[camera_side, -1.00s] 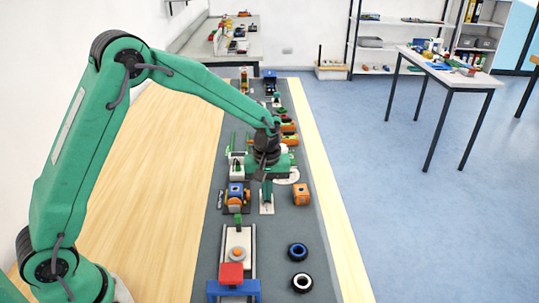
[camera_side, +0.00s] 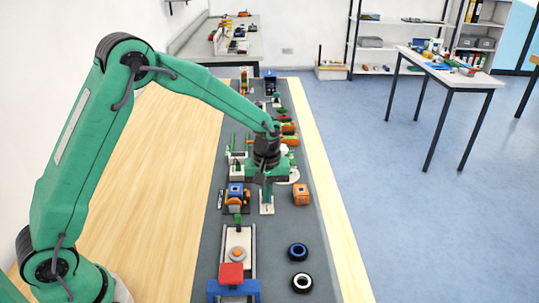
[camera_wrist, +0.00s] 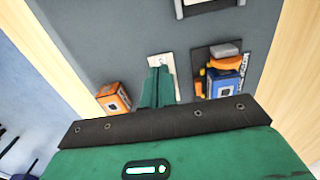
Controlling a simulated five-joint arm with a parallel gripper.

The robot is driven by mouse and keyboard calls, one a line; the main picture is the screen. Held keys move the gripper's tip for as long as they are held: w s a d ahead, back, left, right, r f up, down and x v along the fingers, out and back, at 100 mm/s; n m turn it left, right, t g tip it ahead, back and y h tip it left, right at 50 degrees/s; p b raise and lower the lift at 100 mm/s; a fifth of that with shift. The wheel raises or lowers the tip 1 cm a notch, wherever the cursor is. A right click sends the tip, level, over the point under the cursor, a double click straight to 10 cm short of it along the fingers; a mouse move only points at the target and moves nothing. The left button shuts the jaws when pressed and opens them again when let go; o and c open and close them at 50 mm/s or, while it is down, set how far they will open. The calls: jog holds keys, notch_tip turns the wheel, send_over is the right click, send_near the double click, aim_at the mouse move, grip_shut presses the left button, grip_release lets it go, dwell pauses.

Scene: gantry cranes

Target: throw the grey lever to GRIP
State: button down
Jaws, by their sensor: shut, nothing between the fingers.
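A white plate (camera_wrist: 160,62) lies just beyond my fingertips in the wrist view. In the side view the white plate (camera_side: 267,210) shows right under my gripper (camera_side: 266,197). My gripper (camera_wrist: 158,75) is shut with nothing held, its green fingers together and covering part of the plate. I cannot make out the grey lever or its GRIP marking; it may be hidden by the fingers. Whether the fingertips touch the plate cannot be told.
An orange block (camera_side: 301,194) stands right of the plate in the side view. A blue and orange unit (camera_side: 236,195) stands to its left. Green parts crowd the area behind my gripper.

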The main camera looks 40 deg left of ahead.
jog(key=shift+w+a, duration=0.15)
jog(key=shift+w, duration=0.05)
jog(key=shift+w+a, duration=0.5)
jog(key=shift+a, duration=0.05)
jog(key=shift+w+a, duration=0.65)
jog(key=shift+d, duration=0.2)
jog(key=shift+s+d, duration=0.25)
jog(key=shift+s, duration=0.15)
jog(key=shift+r, duration=0.15)
